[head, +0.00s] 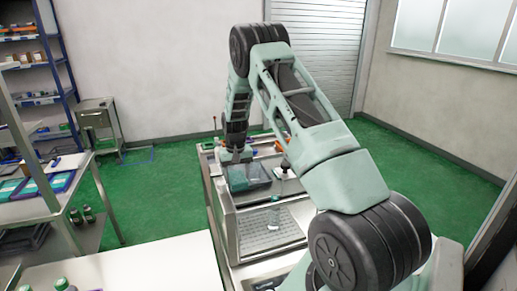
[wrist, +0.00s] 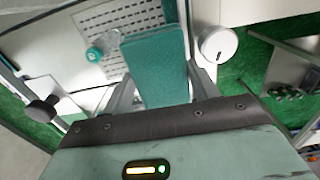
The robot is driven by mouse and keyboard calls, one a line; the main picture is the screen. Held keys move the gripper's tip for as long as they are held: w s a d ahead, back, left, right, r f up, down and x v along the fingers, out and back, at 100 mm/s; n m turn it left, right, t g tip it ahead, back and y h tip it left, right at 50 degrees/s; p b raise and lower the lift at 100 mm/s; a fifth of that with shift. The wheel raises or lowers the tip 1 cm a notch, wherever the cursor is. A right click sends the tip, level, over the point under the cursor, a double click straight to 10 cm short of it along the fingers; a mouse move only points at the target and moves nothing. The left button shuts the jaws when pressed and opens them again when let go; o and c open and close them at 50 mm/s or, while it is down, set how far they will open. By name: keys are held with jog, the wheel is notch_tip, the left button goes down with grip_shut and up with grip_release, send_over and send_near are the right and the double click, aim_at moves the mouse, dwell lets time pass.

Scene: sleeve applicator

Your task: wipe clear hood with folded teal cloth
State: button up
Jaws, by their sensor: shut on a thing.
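The folded teal cloth (wrist: 157,62) is a flat rectangular pad that stands out between the fingers of my gripper (wrist: 162,90) in the wrist view. My gripper is shut on its near end. In the head view my gripper (head: 237,157) points down over the left part of the machine top, with the cloth (head: 237,181) below it. The clear hood (head: 256,172) is a dark-looking see-through cover on the machine there. The cloth overlaps the hood in the picture; I cannot tell whether they touch.
A round white part (wrist: 218,44) is close beside the cloth. A black knob (wrist: 42,108) shows at left. A white table (head: 150,266) stands left of the machine.

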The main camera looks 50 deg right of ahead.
notch_tip(320, 180, up, 2)
jog(key=shift+s+d, duration=0.1)
jog(key=shift+d, duration=0.05)
jog(key=shift+r+p, duration=0.6)
jog(key=shift+r, duration=0.1)
jog(key=shift+r+p, duration=1)
jog(key=shift+r, duration=0.85)
